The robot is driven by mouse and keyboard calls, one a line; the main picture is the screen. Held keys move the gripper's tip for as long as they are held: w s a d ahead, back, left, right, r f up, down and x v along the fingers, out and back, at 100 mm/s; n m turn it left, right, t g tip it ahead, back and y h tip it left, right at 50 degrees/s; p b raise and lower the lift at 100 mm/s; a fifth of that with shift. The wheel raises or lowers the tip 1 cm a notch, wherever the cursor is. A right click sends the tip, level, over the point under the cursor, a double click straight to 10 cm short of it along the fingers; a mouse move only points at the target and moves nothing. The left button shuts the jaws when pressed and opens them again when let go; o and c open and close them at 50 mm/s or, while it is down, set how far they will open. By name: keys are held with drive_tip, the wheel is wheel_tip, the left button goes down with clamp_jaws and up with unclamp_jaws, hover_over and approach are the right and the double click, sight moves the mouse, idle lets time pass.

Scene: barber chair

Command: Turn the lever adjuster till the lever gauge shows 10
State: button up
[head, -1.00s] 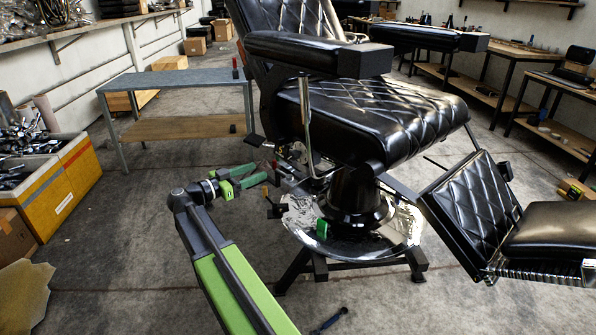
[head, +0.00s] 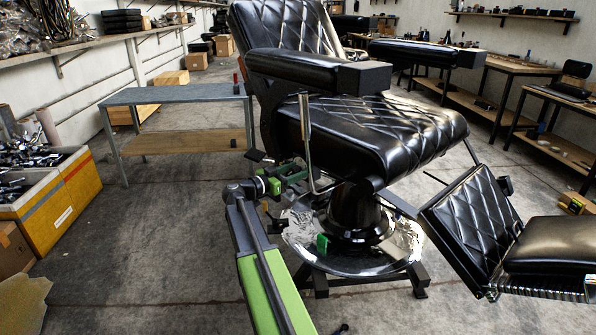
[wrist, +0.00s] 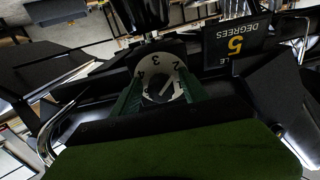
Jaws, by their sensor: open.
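In the wrist view a round pale dial (wrist: 145,74) with the numerals 2, 3 and 4 sits between the two green fingers of my gripper (wrist: 163,84). It may be the lever adjuster. The fingers are open around its sides; I cannot tell whether they touch it. A dark display (wrist: 236,44) at the upper right shows a yellow 5 and the word DEGREES, upside down; its other word is partly cut off. In the head view my gripper (head: 291,174) is beside the chair's lower left side, near an upright lever (head: 305,125). The dial is not distinguishable there.
The black barber chair (head: 385,135) stands on a round chrome base (head: 325,255) with dark feet. Its armrest (head: 305,66) overhangs the gripper area. A grey table (head: 175,94) and a yellow bin (head: 75,190) are at left. The floor between bin and chair is clear.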

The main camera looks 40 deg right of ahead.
drive_tip(key=shift+d, duration=0.2)
drive_tip(key=shift+c, duration=0.4)
clamp_jaws()
drive_tip(key=shift+d+r, duration=0.1)
drive_tip(key=shift+d, duration=0.35)
drive_tip(key=shift+a, duration=0.35)
drive_tip(key=shift+a+f+n, duration=0.15)
drive_tip(key=shift+f+n, duration=0.05)
drive_tip(key=shift+n, duration=0.6)
drive_tip(key=n, duration=0.4)
drive_tip(key=shift+s, duration=0.1)
drive_tip(key=shift+n, duration=2.3)
